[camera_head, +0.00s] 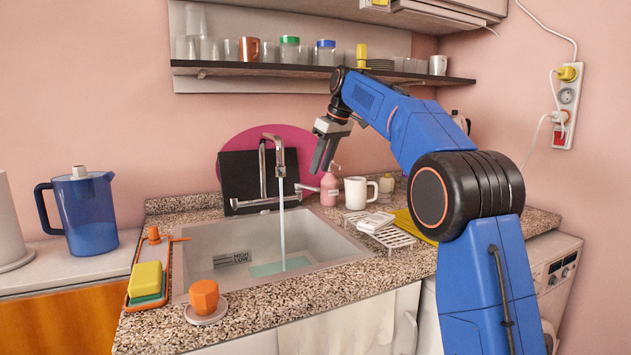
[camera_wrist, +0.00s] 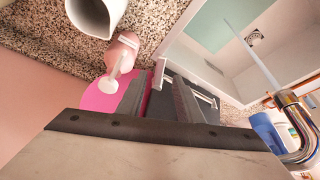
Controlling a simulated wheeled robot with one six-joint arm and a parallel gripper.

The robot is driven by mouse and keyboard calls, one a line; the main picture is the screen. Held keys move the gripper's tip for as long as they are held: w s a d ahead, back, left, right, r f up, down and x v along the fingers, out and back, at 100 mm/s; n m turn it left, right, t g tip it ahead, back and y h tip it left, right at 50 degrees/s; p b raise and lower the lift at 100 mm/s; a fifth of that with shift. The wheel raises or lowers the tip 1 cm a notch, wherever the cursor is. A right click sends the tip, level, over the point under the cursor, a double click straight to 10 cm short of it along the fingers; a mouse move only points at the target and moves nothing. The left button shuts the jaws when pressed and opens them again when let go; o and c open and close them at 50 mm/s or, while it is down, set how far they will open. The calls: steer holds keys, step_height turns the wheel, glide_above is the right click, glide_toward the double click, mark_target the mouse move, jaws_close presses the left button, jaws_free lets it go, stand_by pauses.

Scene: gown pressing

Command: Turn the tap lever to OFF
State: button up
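The chrome tap (camera_head: 279,155) stands behind the sink, and a stream of water (camera_head: 283,225) falls from its spout. In the wrist view the tap (camera_wrist: 300,125) is at the right edge. A pale lever (camera_head: 307,188) reaches right from the tap's base; pale lever parts (camera_wrist: 202,95) also show around the fingers in the wrist view. My gripper (camera_head: 319,168) points down just above and right of the lever's end. In the wrist view its two fingers (camera_wrist: 168,75) are apart, with the dark board visible between them. I cannot tell whether they touch the lever.
A pink bottle (camera_head: 328,189) and a white mug (camera_head: 358,193) stand close to the right of the lever. A dark board (camera_head: 240,172) and a magenta disc (camera_head: 300,148) are behind the tap. The shelf (camera_head: 270,70) with glasses is above. The sink (camera_head: 215,240) lies in front.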

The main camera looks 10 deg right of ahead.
mark_target(313, 187)
steer(key=shift+x, duration=3.05)
jaws_close()
